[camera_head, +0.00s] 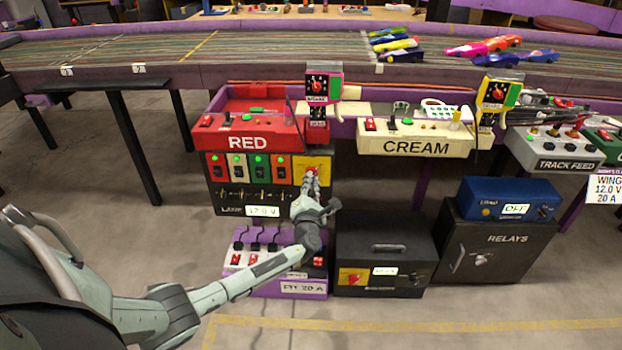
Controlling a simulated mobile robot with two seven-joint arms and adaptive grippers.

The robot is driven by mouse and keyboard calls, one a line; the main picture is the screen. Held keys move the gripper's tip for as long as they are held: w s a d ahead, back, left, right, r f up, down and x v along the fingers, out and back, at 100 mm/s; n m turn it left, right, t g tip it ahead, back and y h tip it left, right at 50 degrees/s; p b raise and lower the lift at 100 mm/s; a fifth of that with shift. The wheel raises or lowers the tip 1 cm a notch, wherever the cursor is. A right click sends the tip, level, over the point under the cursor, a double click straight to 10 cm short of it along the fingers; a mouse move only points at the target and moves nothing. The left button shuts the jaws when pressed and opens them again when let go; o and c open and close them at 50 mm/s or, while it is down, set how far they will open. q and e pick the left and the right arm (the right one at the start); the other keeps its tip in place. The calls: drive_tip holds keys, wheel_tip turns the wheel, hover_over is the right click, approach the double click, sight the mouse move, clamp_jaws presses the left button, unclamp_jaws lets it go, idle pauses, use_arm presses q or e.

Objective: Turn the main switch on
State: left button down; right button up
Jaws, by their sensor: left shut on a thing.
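A black power box (232,203) stands under the track below the RED station, with a display reading about 12.0 V. On its right front is a yellow plate (321,162) with a red switch knob (312,170), which looks like the main switch. My left gripper (311,181) reaches up to this plate from below and is shut on the red knob. The fingers hide most of the knob, so its turn position cannot be read. Green lights show over the box's rocker switches (260,168). My right gripper is not in view.
The RED console (250,141) and CREAM console (416,143) sit just above. A black box (384,245) with another red knob on yellow, and a RELAYS box (497,246), stand right. The front floor is clear.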

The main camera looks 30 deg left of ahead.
use_arm(q)
drive_tip(key=shift+f, duration=0.1)
idle(0.4)
drive_tip(key=c, duration=1.6)
unclamp_jaws()
drive_tip(key=shift+c, duration=0.2)
drive_tip(key=v, duration=1.2)
